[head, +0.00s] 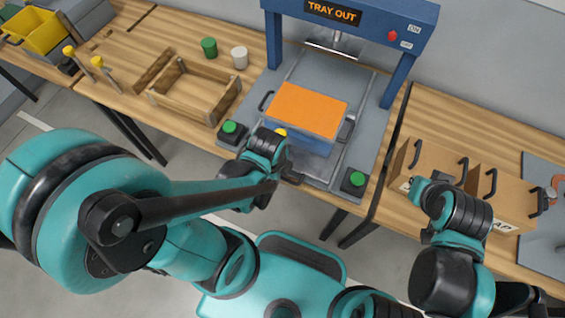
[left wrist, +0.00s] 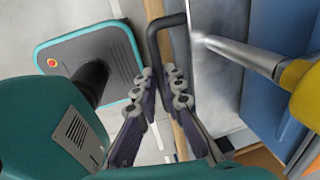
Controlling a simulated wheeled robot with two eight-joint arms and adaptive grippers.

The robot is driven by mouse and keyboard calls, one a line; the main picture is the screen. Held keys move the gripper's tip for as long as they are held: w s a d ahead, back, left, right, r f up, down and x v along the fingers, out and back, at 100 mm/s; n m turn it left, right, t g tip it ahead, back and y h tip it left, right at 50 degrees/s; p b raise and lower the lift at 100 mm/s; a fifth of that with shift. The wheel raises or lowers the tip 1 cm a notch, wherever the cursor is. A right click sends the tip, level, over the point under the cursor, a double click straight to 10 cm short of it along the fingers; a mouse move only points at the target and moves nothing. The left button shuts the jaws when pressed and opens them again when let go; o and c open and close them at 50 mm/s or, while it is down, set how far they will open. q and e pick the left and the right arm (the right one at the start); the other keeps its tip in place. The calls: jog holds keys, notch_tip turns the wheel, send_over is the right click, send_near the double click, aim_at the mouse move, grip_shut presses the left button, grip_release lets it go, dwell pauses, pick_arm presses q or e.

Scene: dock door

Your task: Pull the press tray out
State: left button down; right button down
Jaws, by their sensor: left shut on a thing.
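The press tray (head: 316,166) is a grey metal plate at the front of the blue press, seen below the sign reading TRAY OUT. A blue block (head: 299,124) with an orange top and black side handles sits on it. My left gripper (head: 290,178) is at the tray's front edge, mostly hidden by its own wrist. In the left wrist view its fingers (left wrist: 163,92) are closed around a black bar handle (left wrist: 153,42). My right gripper (head: 414,184) is away to the right, near the cardboard boxes; its fingers are too small to read.
Green buttons (head: 357,179) flank the tray front. A yellow knob (left wrist: 304,92) on a metal rod is close to my left gripper. A wooden frame (head: 190,92) and green and white cylinders stand left. Cardboard boxes (head: 500,190) with black handles stand right. Floor in front is partly clear.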

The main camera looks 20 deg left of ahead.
pick_arm(q)
jog(key=shift+s, duration=0.2)
jog(key=c, duration=1.6)
grip_release()
jog(key=shift+r, duration=0.1)
notch_tip(320, 180, up, 12)
jog(key=s, duration=0.2)
jog(key=shift+f, duration=0.2)
jog(key=w+a+r+n+t, duration=0.1)
jog(key=w+r+n+t, duration=0.1)
jog(key=n, duration=0.7)
jog(key=w+a+r+n+t, duration=0.1)
jog(key=w+r+n+t, duration=0.1)
jog(key=w+n, duration=0.3)
jog(key=n+t, duration=0.1)
jog(key=n, duration=0.3)
